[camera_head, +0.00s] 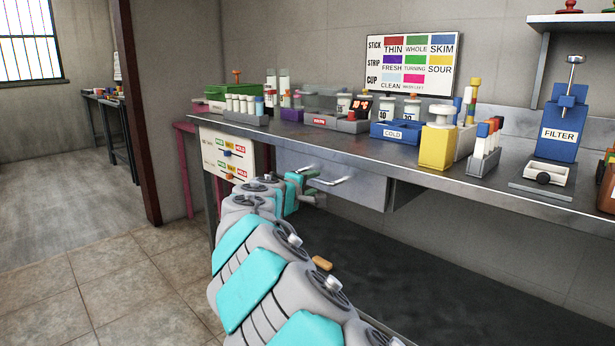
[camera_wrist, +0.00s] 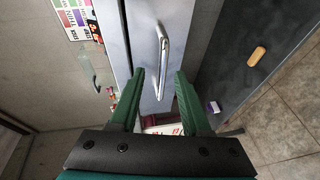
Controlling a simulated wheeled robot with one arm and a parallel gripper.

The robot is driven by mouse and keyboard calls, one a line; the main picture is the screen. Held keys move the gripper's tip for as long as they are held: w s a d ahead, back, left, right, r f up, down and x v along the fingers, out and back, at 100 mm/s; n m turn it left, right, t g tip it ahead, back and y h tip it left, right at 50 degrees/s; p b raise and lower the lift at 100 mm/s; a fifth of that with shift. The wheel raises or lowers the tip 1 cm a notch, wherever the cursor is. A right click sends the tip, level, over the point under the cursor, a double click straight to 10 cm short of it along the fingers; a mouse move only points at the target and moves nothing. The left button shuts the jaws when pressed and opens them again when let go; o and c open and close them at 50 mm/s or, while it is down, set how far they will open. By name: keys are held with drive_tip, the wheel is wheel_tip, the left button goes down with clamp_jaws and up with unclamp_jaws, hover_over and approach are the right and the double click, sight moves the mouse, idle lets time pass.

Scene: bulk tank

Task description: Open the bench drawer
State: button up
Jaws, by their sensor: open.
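The bench drawer (camera_head: 362,192) is a grey metal front under the bench top, and it looks shut. Its silver bar handle (camera_head: 333,182) is on the front; in the wrist view the handle (camera_wrist: 163,60) runs lengthwise up the drawer front (camera_wrist: 143,25). My gripper (camera_head: 303,186) is at the left part of the drawer front, partly hidden by my arm. In the wrist view its green fingers (camera_wrist: 160,73) are open, one on each side of the handle's lower part. I see no finger pressed on the bar; whether the tips reach around it in depth I cannot tell.
The bench top (camera_head: 380,150) carries a blue COLD bin (camera_head: 395,133), a yellow dispenser (camera_head: 437,147), a blue filter stand (camera_head: 560,130) and several racks. A sign panel (camera_head: 222,155) hangs left of the drawer. An orange-brown piece (camera_head: 322,263) lies on the dark surface below.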

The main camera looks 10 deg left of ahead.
drive_tip(key=shift+n+y, duration=0.4)
drive_tip(key=shift+n, duration=0.1)
drive_tip(key=shift+w+a+f+p, duration=0.1)
drive_tip(key=shift+w+f+p, duration=0.15)
drive_tip(key=shift+w, duration=1.1)
drive_tip(key=shift+w+a+f+p, duration=0.1)
drive_tip(key=shift+w+f, duration=0.25)
drive_tip(key=shift+w, duration=1.05)
drive_tip(key=shift+w+a+f+p, duration=0.1)
drive_tip(key=shift+w+f+p, duration=0.15)
drive_tip(key=shift+w, duration=1.1)
clamp_jaws()
